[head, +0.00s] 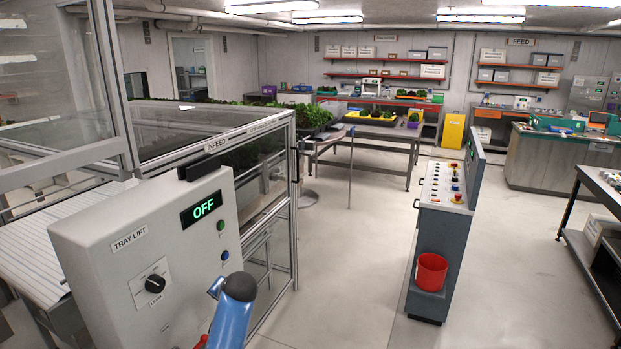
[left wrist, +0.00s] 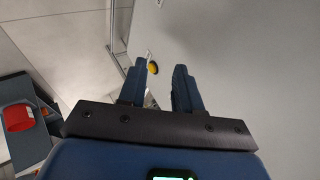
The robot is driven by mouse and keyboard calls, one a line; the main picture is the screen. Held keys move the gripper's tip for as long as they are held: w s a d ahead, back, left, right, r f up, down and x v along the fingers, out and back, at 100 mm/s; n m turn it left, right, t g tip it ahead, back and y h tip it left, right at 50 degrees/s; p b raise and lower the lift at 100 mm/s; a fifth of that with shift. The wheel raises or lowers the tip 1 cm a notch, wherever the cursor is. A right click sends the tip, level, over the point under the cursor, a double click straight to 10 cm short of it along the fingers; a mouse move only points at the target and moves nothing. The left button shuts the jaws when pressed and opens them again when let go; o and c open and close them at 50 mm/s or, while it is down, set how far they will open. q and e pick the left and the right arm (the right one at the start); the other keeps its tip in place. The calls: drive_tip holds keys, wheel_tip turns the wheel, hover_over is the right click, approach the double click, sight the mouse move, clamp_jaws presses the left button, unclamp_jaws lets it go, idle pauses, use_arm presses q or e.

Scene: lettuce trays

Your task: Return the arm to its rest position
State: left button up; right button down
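A blue arm link of mine (head: 235,312) rises from the bottom of the head view, in front of the grey tray lift control box (head: 85,235). The box's display (head: 202,208) reads OFF, and its black knob (head: 154,284) sits below the TRAY LIFT label. In the left wrist view my left gripper (left wrist: 158,70) has its two dark blue fingers apart with nothing held between them. A grey surface fills the right of that view, with a small yellow round part (left wrist: 152,68) seen beyond the fingers. My right gripper is in neither view.
A grey console (head: 440,240) with a red bucket (head: 431,271) stands right of centre; the bucket also shows in the left wrist view (left wrist: 18,118). The glazed conveyor frame (head: 293,200) is behind the box. Open floor (head: 350,270) lies between frame and console.

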use_arm(q)
drive_tip(key=s+d+t+h, duration=0.6)
drive_tip(key=s+t, duration=0.5)
drive_tip(key=s, duration=0.1)
drive_tip(key=s+a+f+n+b, duration=0.1)
drive_tip(key=s+f+n, duration=0.1)
drive_tip(key=s, duration=1.5)
drive_tip(key=s+a+f+n+b, duration=0.1)
drive_tip(key=s+f+n, duration=0.1)
drive_tip(key=s, duration=1.5)
drive_tip(key=shift+a+f+g, duration=0.25)
drive_tip(key=shift+f+g, duration=0.05)
drive_tip(key=shift+f, duration=0.4)
drive_tip(key=shift+a, duration=0.1)
